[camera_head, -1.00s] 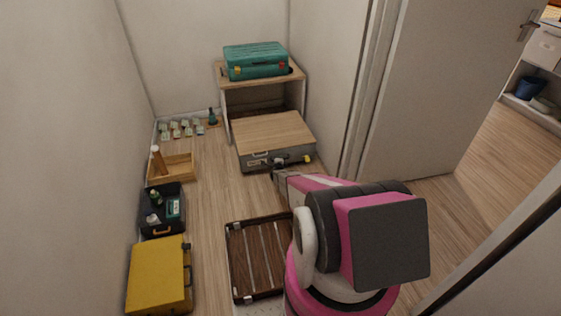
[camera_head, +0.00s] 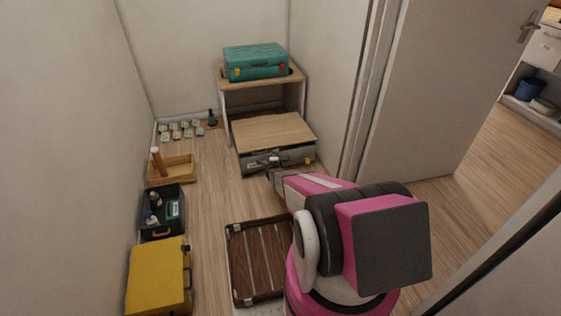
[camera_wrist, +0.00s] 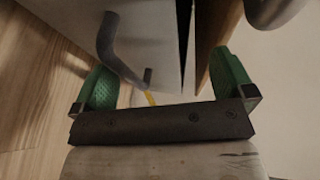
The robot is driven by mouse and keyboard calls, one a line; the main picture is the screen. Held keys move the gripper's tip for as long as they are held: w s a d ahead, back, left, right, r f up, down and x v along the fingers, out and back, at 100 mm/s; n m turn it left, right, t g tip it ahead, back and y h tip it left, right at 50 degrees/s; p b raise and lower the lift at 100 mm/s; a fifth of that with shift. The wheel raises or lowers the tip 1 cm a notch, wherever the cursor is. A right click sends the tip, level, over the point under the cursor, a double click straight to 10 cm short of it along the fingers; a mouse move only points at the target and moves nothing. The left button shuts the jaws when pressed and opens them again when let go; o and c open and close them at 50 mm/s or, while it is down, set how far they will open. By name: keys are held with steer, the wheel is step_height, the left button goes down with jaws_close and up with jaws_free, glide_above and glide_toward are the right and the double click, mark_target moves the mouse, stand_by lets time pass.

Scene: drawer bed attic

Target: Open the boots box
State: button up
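A low grey box with a wooden lid (camera_head: 272,131), which I take to be the boots box, lies on the floor in front of the shelf. A dark gap shows between its lid and its grey front (camera_head: 298,156). My gripper (camera_head: 272,165) is at the front of the box. In the wrist view, the green fingers (camera_wrist: 168,88) are spread apart with nothing clamped between them. A grey curved handle (camera_wrist: 112,45) on the grey panel is near the left finger. The lid's wooden edge (camera_wrist: 219,45) is by the right finger, with the dark gap beside it.
A teal case (camera_head: 256,61) stands on the wooden shelf (camera_head: 221,78) behind. A brown striped case (camera_head: 257,262), yellow case (camera_head: 158,277), open dark case (camera_head: 162,231) and wooden tray (camera_head: 181,178) lie on the floor. Clear floor runs between them; a door (camera_head: 430,90) is at right.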

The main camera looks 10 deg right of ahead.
steer(key=s+a+r, duration=0.1)
steer(key=a+r, duration=0.3)
steer(key=s+a+r, duration=0.1)
steer(key=a+r, duration=0.1)
steer(key=shift+s+a+r, duration=0.15)
steer(key=shift+s+a, duration=0.15)
steer(key=shift+a, duration=0.05)
steer(key=c, duration=1.1)
steer(key=shift+o, duration=0.2)
steer(key=shift+s+a+r, duration=0.2)
steer(key=shift+a, duration=0.45)
steer(key=s+d+f+n+g+y, duration=0.2)
steer(key=d+f+y, duration=0.2)
steer(key=f, duration=0.3)
steer(key=s+d+f+n+g+y, duration=0.1)
steer(key=d+f+n+g+y, duration=0.15)
steer(key=d+f, duration=0.3)
steer(key=d+r+n+t+y, duration=0.3)
steer(key=d+t+y, duration=0.2)
steer(key=y, duration=0.1)
steer(key=x, duration=1)
steer(key=shift+w+f, duration=0.2)
steer(key=shift+g, duration=0.25)
